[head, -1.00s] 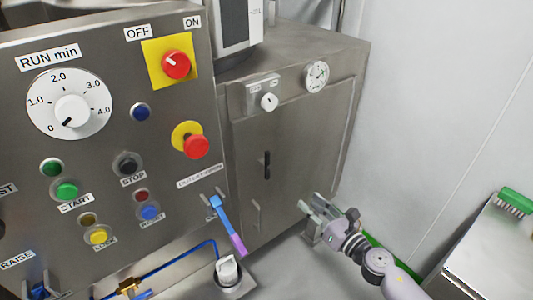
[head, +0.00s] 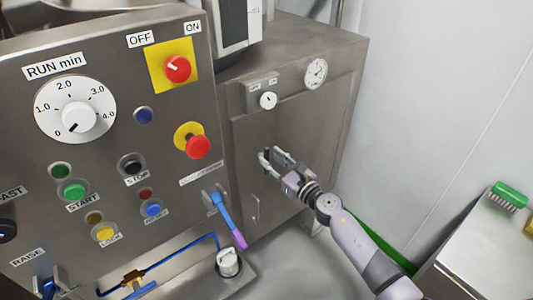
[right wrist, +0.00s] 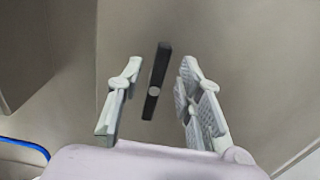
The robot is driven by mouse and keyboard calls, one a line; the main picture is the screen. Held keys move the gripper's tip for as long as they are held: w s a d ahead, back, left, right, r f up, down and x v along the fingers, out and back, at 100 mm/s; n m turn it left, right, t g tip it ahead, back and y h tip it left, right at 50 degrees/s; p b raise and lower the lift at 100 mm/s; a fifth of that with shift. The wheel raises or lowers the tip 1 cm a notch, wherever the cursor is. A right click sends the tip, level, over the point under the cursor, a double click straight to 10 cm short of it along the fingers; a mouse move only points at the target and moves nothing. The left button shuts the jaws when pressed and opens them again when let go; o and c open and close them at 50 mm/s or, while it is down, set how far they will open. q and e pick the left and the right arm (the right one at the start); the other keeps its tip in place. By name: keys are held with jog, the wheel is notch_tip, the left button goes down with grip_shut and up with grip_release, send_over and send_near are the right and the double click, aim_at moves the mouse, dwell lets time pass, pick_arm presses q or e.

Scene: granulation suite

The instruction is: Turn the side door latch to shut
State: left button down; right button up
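The side door (head: 246,150) is the steel door on the right part of the machine. Its latch (right wrist: 156,82) is a dark bar on a round pivot, close to upright and slightly tilted in the right wrist view. In the head view my right gripper (head: 271,156) largely hides the latch. The right gripper is open in front of the door. In the right wrist view its two fingers (right wrist: 155,98) stand apart on either side of the latch, with visible gaps and no contact. My left gripper is not in view.
Above the latch are a small switch box with a white knob (head: 268,100) and a round gauge (head: 315,73). A thin door handle (head: 255,210) is below. A blue and purple lever (head: 228,221) sticks out at the left. A steel table with a green brush (head: 509,197) stands right.

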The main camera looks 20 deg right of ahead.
aim_at(268, 156)
jog(key=shift+x, duration=1.7)
jog(key=shift+c, duration=0.5)
grip_shut()
